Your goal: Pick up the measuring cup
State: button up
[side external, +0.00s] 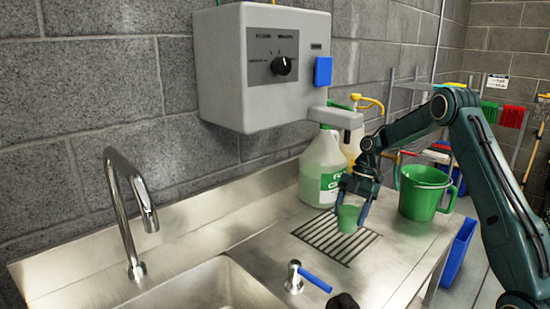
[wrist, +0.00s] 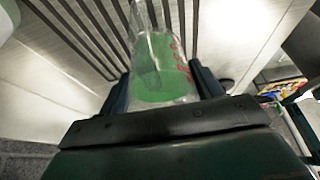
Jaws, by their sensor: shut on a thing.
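The measuring cup (side external: 348,219) is small and looks green in the side view, over the dark drain grate (side external: 318,240). In the wrist view the measuring cup (wrist: 160,70) is clear with red markings and green showing in it. My gripper (side external: 354,210) is shut on the cup, one finger on each side. In the wrist view the fingers of my gripper (wrist: 164,88) press against its sides. I cannot tell whether the cup's base touches the grate.
A large green jug (side external: 422,193) stands close to the right of my gripper. A clear bottle with a green label (side external: 322,170) stands behind left. The grey dispenser box (side external: 265,65) hangs above. A faucet (side external: 130,205) and sink (side external: 215,288) are at left, near a blue-handled valve (side external: 314,279).

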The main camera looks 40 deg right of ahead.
jog(key=s, duration=1.4)
jog(key=shift+s, duration=0.2)
dwell(0.4)
jog(key=shift+s, duration=0.15)
jog(key=shift+r, duration=0.1)
dwell(0.8)
jog(key=a+r, duration=0.4)
jog(key=r, duration=0.4)
jog(key=a+r, duration=0.4)
jog(key=r, duration=0.4)
jog(key=shift+r, duration=0.2)
notch_tip(320, 180, down, 16)
jog(key=shift+r, duration=0.15)
dwell(0.3)
